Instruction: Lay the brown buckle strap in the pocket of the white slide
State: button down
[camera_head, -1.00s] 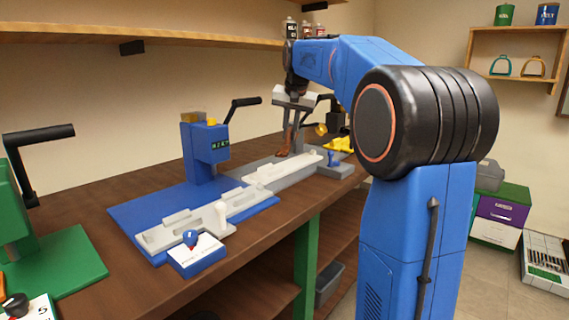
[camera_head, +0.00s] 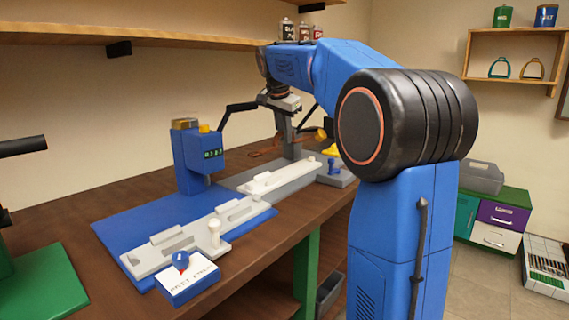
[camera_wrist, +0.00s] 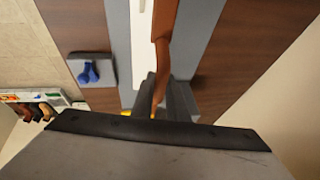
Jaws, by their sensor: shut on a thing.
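My gripper (camera_head: 291,150) is shut on the brown buckle strap (camera_head: 264,149), held above the back of the bench. The strap sticks out to the left of the fingers in the head view. In the wrist view the strap (camera_wrist: 163,35) runs up from between the fingers (camera_wrist: 165,100). A long white slide (camera_head: 283,179) lies on a grey plate, below and in front of my gripper. Part of it shows in the wrist view (camera_wrist: 141,45), beside and below the strap. I cannot make out its pocket clearly.
A blue press (camera_head: 198,155) with a black lever stands on a blue plate (camera_head: 130,215), with a light grey slide (camera_head: 185,242) in front. A block with a blue knob (camera_head: 331,168) sits right of the white slide. A dial box (camera_head: 187,278) is at the front edge.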

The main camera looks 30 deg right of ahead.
notch_tip(320, 180, down, 10)
jog(key=shift+r, duration=0.15)
dwell(0.4)
jog(key=c, duration=1.7)
grip_release()
jog(key=shift+c, duration=0.2)
jog(key=v, duration=1.2)
jog(key=shift+s, duration=0.1)
